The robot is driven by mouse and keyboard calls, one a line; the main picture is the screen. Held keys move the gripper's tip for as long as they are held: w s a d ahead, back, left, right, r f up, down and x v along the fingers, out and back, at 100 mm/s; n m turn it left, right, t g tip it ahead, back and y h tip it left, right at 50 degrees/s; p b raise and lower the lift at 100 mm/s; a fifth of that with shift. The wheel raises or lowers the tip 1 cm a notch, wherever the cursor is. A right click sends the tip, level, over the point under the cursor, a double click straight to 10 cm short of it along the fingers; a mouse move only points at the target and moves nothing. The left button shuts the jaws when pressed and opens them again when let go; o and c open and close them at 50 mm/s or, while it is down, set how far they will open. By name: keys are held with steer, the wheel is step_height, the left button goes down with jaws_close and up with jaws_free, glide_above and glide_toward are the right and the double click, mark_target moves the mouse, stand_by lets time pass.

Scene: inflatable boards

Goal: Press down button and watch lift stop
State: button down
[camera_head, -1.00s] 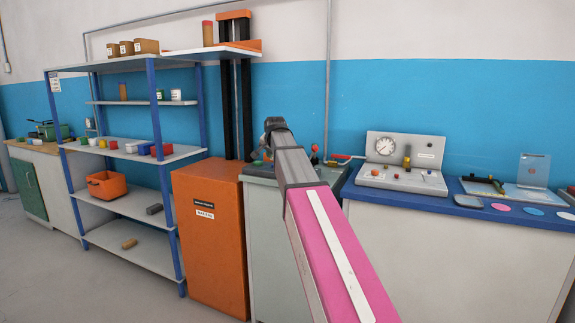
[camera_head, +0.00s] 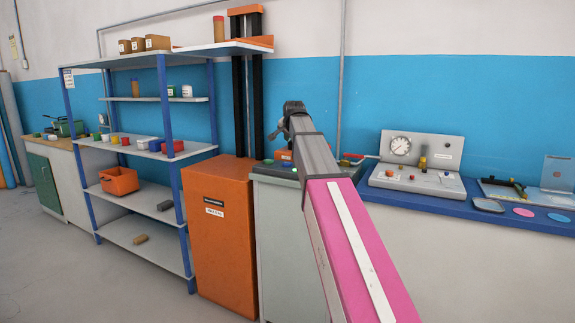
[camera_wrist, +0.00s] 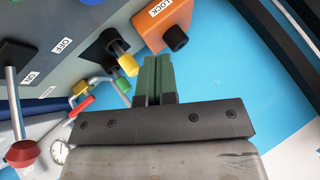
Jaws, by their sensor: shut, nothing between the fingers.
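The lift (camera_head: 238,90) stands behind the orange cabinet (camera_head: 222,232), with black rails and an orange top. Its orange platform (camera_head: 262,42) is high, level with the top shelf. My gripper (camera_wrist: 158,80) is shut and empty, its green fingers together; in the head view its dark end (camera_head: 284,118) is over the grey cabinet. In the wrist view, an orange block marked LOCK (camera_wrist: 160,22) with a black knob (camera_wrist: 175,38) lies just beyond and right of the fingertips. No button marked down is readable in either view.
A blue-posted shelf (camera_head: 135,191) stands left. A blue-topped bench (camera_head: 440,205) with a gauge box (camera_head: 400,146) is right.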

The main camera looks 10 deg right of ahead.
mark_target(289, 163)
steer(key=shift+f, duration=3.8)
steer(key=shift+f, duration=0.15)
steer(key=shift+f, duration=0.25)
